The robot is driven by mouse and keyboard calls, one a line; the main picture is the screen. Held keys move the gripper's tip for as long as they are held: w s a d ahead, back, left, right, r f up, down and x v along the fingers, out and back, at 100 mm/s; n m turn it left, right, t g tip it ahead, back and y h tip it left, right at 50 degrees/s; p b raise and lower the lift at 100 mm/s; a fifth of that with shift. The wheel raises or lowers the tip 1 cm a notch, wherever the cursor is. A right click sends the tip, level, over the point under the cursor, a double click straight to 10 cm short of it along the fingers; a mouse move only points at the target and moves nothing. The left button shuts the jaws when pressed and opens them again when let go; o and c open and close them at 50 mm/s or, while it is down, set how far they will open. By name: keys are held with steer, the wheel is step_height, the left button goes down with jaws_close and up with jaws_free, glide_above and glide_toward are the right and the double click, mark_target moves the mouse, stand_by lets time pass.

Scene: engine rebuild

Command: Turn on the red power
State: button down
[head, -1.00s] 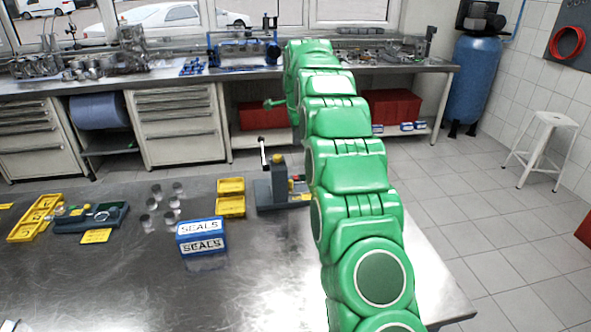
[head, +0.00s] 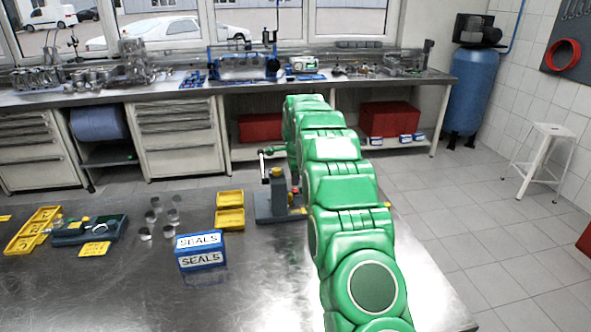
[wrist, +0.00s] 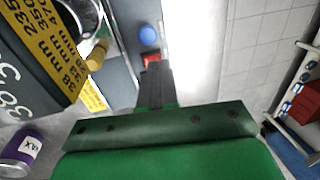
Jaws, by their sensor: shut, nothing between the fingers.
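A small red part (wrist: 150,61), which looks like the red power switch, shows in the wrist view right at the tips of my gripper (wrist: 153,72). The fingers are shut with nothing between them. They point at the red part and overlap it in the picture; I cannot tell whether they touch it. The red part sits on a grey machine base. In the head view the grey machine (head: 265,204), with a lever, stands on the near steel table, and my green arm hides part of it and my gripper.
In the wrist view a blue round knob (wrist: 147,33) lies just beyond the red part, and a yellow-marked scale (wrist: 45,45) is on the left. In the head view yellow bins (head: 230,219) and a blue SEALS box (head: 201,250) stand left of the machine.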

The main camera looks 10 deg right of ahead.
steer(key=shift+w+f, duration=0.15)
steer(key=shift+f, duration=0.75)
